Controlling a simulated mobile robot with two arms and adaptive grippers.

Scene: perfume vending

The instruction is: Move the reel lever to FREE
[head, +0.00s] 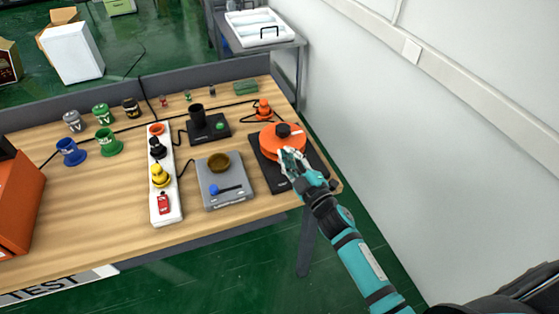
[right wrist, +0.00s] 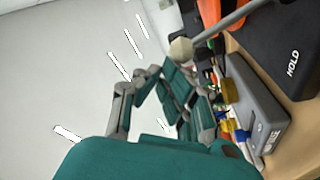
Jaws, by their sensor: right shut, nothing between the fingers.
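An orange reel (head: 278,143) with a black centre sits on a black base (head: 266,174) at the right end of the table. In the right wrist view the black base (right wrist: 276,35) bears the white word HOLD. A grey lever rod with a pale round knob (right wrist: 181,50) rises off the base there. My right gripper (head: 290,156) is shut and empty, over the front of the reel, and hides part of it. In the right wrist view its fingers (right wrist: 165,85) are close to the knob; I cannot tell if they touch. The FREE mark is not visible. My left gripper is out of view.
A grey box (head: 226,190) with a blue-knobbed lever and a white strip (head: 166,205) with coloured buttons stand left of the reel. A black unit (head: 207,130) and an orange button (head: 263,111) are behind. A white wall (head: 370,120) bounds the right side.

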